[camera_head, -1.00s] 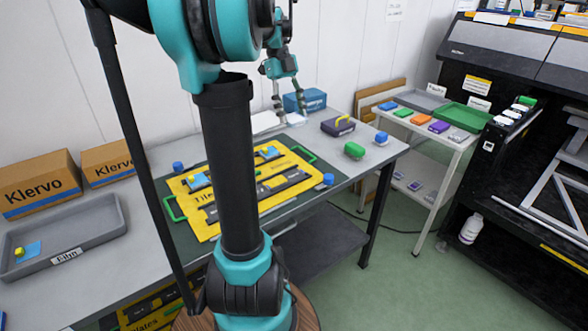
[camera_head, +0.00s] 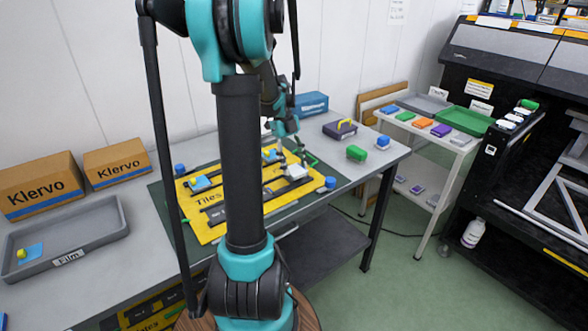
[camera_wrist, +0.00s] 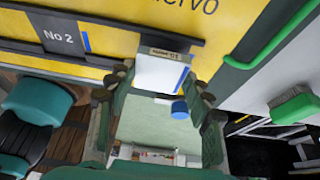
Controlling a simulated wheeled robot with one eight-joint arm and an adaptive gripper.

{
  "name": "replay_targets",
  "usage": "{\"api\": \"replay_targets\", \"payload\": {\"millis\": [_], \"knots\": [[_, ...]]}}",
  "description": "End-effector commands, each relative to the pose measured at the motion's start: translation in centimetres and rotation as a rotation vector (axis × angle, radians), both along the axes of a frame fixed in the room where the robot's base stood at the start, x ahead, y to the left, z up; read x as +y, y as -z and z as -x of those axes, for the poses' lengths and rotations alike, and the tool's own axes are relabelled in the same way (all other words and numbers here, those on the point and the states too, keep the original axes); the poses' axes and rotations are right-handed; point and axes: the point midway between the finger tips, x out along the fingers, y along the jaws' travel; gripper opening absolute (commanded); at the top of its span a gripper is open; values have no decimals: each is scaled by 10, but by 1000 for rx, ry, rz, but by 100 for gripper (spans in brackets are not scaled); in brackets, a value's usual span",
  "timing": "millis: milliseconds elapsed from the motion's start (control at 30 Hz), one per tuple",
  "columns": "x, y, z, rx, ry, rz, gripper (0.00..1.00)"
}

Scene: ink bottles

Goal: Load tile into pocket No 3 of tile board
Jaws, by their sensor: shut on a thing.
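The tile (camera_head: 296,171) is a small white plate over the right part of the yellow tile board (camera_head: 205,227). My gripper (camera_head: 293,162) is shut on it. In the wrist view the tile (camera_wrist: 160,74) shows between the two fingers, with a small label strip along its upper edge and a blue stripe on its right. The board (camera_wrist: 105,20) spans the upper part of that view, with the dark No 2 pocket (camera_wrist: 60,38) to the left. Whether the tile touches the board cannot be told, and the surface under it is hidden.
Blue cylinders stand around the board, one near its right corner (camera_head: 330,182). The grey Film tray (camera_head: 100,240) is at left. My arm hides the board's middle.

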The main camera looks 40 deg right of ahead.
Motion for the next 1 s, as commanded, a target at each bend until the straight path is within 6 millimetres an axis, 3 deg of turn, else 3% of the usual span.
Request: {"api": "replay_targets", "payload": {"millis": [167, 533, 567, 700, 1000], "knots": [[0, 19, 0, 0, 0, 0, 14], [0, 23, 0, 0, 0, 0, 14], [0, 23, 0, 0, 0, 0, 52], [0, 23, 0, 0, 0, 0, 70], [0, 22, 0, 0, 0, 0, 72]]}}
